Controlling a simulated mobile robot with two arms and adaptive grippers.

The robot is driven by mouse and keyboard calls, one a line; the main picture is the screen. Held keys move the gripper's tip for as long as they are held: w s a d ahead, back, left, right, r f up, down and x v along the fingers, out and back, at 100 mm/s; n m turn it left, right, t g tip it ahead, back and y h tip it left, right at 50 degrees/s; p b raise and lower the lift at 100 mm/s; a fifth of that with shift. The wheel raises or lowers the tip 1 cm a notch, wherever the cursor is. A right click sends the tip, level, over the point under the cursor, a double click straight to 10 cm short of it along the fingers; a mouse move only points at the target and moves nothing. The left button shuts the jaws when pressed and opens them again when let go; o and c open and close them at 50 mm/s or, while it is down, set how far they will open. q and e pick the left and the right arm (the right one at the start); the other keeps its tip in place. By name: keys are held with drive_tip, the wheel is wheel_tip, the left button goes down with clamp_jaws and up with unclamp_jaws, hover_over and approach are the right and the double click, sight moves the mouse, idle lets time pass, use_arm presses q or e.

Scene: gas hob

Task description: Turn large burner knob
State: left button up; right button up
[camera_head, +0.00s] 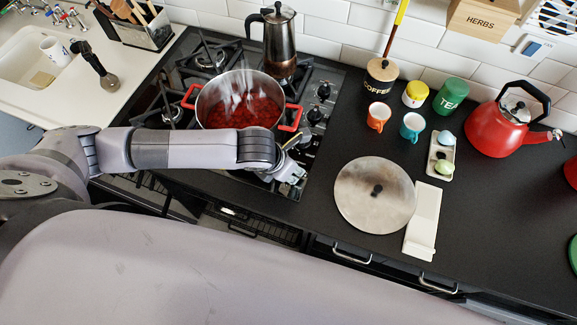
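The gas hob (222,49) is set in the dark worktop, with a column of black knobs along its right side. The far knob (324,91) and the one nearer me (315,115) show clearly. Other knobs closer to the front are partly hidden by my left gripper. My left gripper (293,172) is over the front right part of the hob, close to the nearest knobs. I cannot tell whether it touches a knob or whether its fingers are open or shut. Which knob is the large burner's is not clear. My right gripper is not in view.
A pot (240,101) with red handles and red contents stands on the hob, just beyond my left forearm. A moka pot (279,45) is behind it. Right of the hob lie a round lid (374,195) and a white rest (424,220). A red kettle (496,128) stands farther right.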

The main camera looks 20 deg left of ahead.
use_arm(q)
drive_tip(key=v, duration=1.2)
